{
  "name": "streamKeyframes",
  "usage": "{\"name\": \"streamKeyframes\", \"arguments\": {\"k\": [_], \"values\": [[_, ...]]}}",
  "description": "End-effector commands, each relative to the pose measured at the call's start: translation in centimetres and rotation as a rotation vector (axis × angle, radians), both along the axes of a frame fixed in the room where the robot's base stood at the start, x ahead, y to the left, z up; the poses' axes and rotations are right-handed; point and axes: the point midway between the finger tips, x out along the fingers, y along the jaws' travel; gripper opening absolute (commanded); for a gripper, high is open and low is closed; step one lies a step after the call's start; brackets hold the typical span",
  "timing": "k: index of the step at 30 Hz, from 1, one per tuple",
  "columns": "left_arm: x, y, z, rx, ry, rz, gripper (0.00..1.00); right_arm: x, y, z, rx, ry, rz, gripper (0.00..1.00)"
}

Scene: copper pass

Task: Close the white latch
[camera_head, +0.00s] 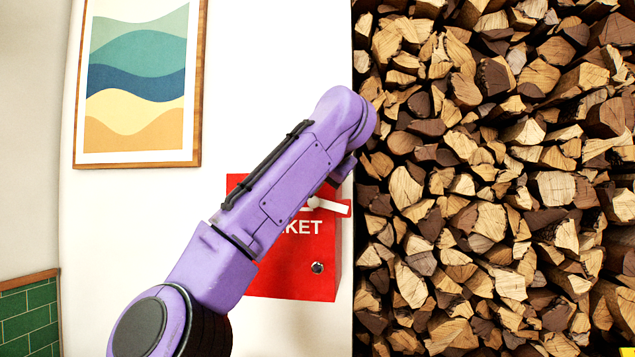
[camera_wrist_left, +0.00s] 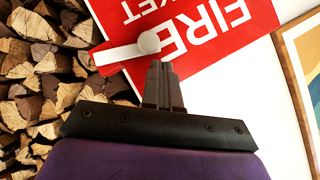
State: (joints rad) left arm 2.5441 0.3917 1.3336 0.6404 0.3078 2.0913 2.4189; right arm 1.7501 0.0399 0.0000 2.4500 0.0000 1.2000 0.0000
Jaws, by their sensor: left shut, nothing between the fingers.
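The white latch (camera_head: 332,207) is a short bar with a round pivot on the front of a red fire blanket box (camera_head: 290,270). In the head view it points right and slightly down, its end at the box's right edge. In the left wrist view the latch (camera_wrist_left: 118,53) shows fully, with its round knob at one end. My left gripper (camera_wrist_left: 157,66) is shut and empty, its fingertips close to the latch's knob end; I cannot tell whether they touch. In the head view my purple left arm covers the gripper and part of the box.
The box hangs on a white wall (camera_head: 120,230). Stacked firewood (camera_head: 500,180) fills the right side, close beside the box. A framed wave picture (camera_head: 137,80) hangs at upper left. Green tiles (camera_head: 28,318) line the lower left wall.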

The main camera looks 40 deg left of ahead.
Motion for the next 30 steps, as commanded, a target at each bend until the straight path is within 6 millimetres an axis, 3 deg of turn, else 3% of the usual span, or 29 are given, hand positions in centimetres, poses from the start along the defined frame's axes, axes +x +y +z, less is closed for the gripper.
{"name": "streamKeyframes", "arguments": {"k": [11,14,18,21,30], "values": [[0.0,-0.1,0.5,0.000,-0.001,-0.001,0.00,0.0,0.0,0.4,0.000,0.000,0.000,0.00],[-0.1,-0.3,1.8,0.002,-0.001,0.002,0.00,0.0,0.0,1.5,0.000,0.000,0.000,0.00],[-0.5,-1.1,5.0,0.003,-0.002,0.012,0.00,0.0,0.0,4.3,0.000,0.000,0.000,0.00],[-2.0,-2.6,5.3,0.003,-0.005,0.014,0.00,0.0,0.0,3.2,-0.001,-0.001,0.000,0.00],[-5.7,-6.3,8.5,0.001,-0.002,0.015,0.00,0.0,0.0,3.6,0.000,0.000,0.000,0.00]]}}
